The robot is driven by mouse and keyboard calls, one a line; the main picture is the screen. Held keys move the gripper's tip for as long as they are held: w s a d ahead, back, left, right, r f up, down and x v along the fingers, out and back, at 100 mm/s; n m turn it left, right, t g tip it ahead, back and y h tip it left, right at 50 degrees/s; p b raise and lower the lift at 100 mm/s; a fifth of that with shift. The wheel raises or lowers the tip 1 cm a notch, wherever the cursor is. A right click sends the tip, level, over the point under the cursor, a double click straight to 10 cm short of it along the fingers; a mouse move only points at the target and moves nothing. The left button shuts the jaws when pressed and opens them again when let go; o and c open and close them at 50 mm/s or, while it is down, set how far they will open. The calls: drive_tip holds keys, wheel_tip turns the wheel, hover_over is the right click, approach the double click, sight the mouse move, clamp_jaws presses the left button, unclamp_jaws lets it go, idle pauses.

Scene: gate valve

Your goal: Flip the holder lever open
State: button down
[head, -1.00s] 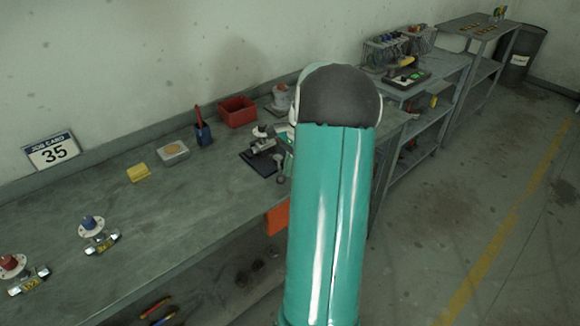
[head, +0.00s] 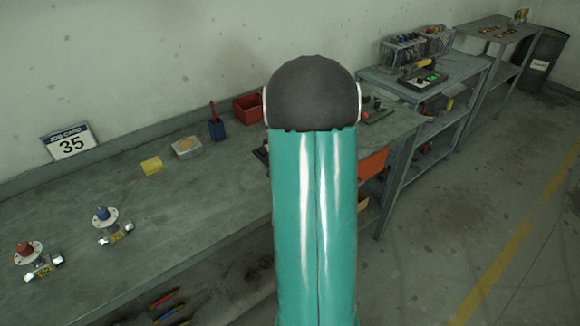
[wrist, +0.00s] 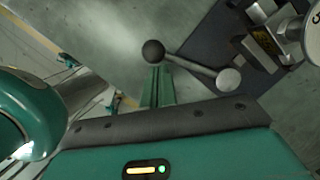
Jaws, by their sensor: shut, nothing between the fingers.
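In the wrist view, the holder lever (wrist: 190,65) is a grey metal rod with a dark ball knob (wrist: 153,52) at one end and a lighter rounded end at the other. The holder (wrist: 265,42) is a metal clamp-like piece on a dark plate (wrist: 212,40) at upper right. My gripper (wrist: 158,70) is shut and empty, its slim green fingers together. Its tips appear right beside the dark knob; whether they touch it I cannot tell. In the head view my arm hides the holder, lever and gripper.
On the bench (head: 190,215) stand a red bin (head: 247,106), a pen cup (head: 216,128), a tin (head: 186,148), a yellow block (head: 151,165) and two valve pieces (head: 105,218) at left. Shelves (head: 430,95) stand to the right.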

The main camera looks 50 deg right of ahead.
drive_tip(key=shift+w+a+m+h, duration=0.2)
drive_tip(key=shift+w+m, duration=0.25)
drive_tip(key=shift+m, duration=0.15)
drive_tip(key=shift+w+a+m+h, duration=0.1)
drive_tip(key=shift+w+a+m, duration=0.05)
drive_tip(key=shift+w+m, duration=0.4)
drive_tip(key=shift+w, duration=0.55)
drive_tip(key=shift+s+d+r, duration=0.1)
drive_tip(key=shift+s+d, duration=0.05)
drive_tip(key=shift+s, duration=0.2)
drive_tip(key=s, duration=0.1)
drive_tip(key=s+d, duration=0.1)
drive_tip(key=s+r, duration=0.1)
drive_tip(key=shift+s+d+r, duration=0.1)
drive_tip(key=shift+s+d, duration=0.05)
drive_tip(key=shift+s, duration=0.1)
drive_tip(key=a+v, duration=0.1)
drive_tip(key=v, duration=0.8)
drive_tip(key=shift+s+d, duration=0.25)
drive_tip(key=shift+d, duration=0.15)
drive_tip(key=shift+r, duration=0.15)
